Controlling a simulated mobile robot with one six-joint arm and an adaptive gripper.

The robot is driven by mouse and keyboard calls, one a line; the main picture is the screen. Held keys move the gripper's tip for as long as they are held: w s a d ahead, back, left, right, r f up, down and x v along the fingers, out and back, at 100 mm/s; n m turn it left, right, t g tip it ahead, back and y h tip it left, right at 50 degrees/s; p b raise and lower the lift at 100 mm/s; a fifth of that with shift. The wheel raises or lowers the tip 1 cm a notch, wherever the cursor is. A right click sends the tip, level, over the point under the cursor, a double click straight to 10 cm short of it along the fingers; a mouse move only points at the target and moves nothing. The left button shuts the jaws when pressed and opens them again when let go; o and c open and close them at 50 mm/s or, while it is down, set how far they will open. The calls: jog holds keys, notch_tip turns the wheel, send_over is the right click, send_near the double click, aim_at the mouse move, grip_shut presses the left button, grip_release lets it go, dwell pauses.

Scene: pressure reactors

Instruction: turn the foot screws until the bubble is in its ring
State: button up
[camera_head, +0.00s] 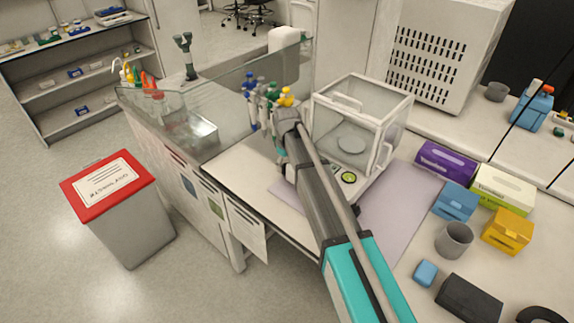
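A balance with a clear glass draft shield (341,112) stands on the bench in the middle of the view, with a round pan (351,145) inside. A round green bubble level (348,177) with a dark rim sits at its front. The bubble's place in the ring is too small to make out. My arm reaches in from the lower right, and its wrist is left of the balance. My gripper (281,153) is mostly hidden by the arm, beside the balance's left front; its fingers cannot be made out. I cannot make out any foot screws.
Pipettes with coloured tops (262,98) stand close behind my wrist. A purple box (446,162), blue box (456,201), yellow box (507,231) and grey cup (454,240) stand to the right. A grey mat (398,205) has clear room. A red-lidded bin (108,184) stands left.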

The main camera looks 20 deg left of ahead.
grip_shut()
jog(key=shift+n, duration=0.3)
jog(key=shift+n, duration=0.4)
jog(key=shift+o, duration=0.6)
grip_release()
